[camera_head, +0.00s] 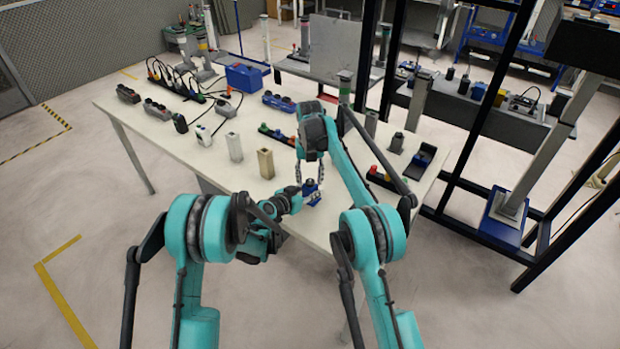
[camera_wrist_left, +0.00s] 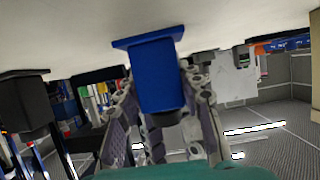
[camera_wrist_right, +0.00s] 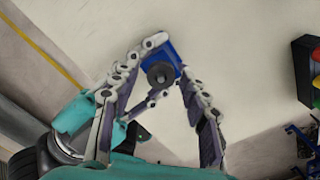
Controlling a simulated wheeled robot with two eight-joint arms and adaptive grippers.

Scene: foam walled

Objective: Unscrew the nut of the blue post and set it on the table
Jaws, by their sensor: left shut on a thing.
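The blue post (camera_head: 312,198) stands upright on a square blue base near the table's front edge. Its dark round nut (camera_wrist_right: 160,74) sits on top of the post in the right wrist view. My left gripper (camera_head: 303,193) is shut on the blue post from the side; the left wrist view shows the post (camera_wrist_left: 155,75) between its fingers, with the nut (camera_wrist_left: 166,118) at its end. My right gripper (camera_wrist_right: 171,62) points down from above, its fingers apart on either side of the nut. Whether they touch the nut cannot be told.
The white table (camera_head: 215,185) holds a white block (camera_head: 235,147), a beige block (camera_head: 265,163) and several connectors behind the post. A strip with coloured buttons (camera_head: 385,180) and a dark-blue holder (camera_head: 420,162) stand to the right. A black frame (camera_head: 475,120) rises beyond the table.

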